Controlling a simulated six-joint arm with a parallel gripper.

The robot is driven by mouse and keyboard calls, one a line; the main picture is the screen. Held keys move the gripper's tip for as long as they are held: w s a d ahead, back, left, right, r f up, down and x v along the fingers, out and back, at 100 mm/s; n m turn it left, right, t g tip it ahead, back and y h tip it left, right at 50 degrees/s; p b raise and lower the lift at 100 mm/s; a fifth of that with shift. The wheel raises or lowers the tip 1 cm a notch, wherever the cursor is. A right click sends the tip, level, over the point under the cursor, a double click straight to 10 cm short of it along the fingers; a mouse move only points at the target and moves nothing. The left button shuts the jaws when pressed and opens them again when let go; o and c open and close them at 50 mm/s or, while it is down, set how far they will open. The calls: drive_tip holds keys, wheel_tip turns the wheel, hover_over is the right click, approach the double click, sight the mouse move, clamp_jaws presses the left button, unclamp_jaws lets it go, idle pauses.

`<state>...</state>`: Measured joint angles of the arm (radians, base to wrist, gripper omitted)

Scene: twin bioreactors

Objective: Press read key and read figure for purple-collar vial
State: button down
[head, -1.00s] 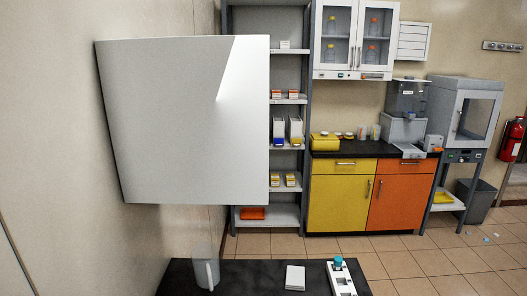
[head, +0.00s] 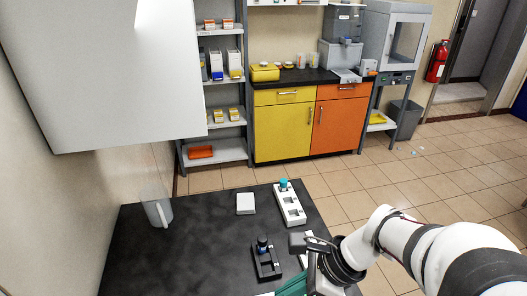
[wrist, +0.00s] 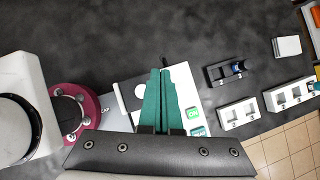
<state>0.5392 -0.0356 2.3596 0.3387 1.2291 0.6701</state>
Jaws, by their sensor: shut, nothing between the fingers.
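My gripper (wrist: 165,98) has teal fingers that are shut and empty. In the wrist view they lie over a white panel (wrist: 128,92), which carries a dark round mark. In the head view my gripper (head: 292,287) is at the bottom edge, over the near part of the black bench. A vial with a dark blue top (head: 263,243) sits in a black holder (head: 267,265). I cannot make out a purple collar on any vial, and no figure is legible.
A white rack (head: 290,208) holds a teal-topped vial (head: 284,184). Another white slotted block (wrist: 238,113) lies right. A white box (head: 245,203) and clear jug (head: 157,210) stand on the bench (head: 190,250).

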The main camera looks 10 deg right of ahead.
drive_tip(key=w+d+f+m+t, duration=0.2)
drive_tip(key=d+m, duration=0.5)
drive_tip(key=w+d+f+m+t, duration=0.3)
drive_tip(key=d+m, duration=0.5)
drive_tip(key=shift+w+d+f+h, duration=0.2)
drive_tip(key=shift+w+h, duration=0.15)
drive_tip(key=shift+h, duration=0.05)
drive_tip(key=shift+f, duration=0.1)
drive_tip(key=shift+f, duration=4.3)
drive_tip(key=shift+f, duration=0.15)
drive_tip(key=shift+f, duration=0.25)
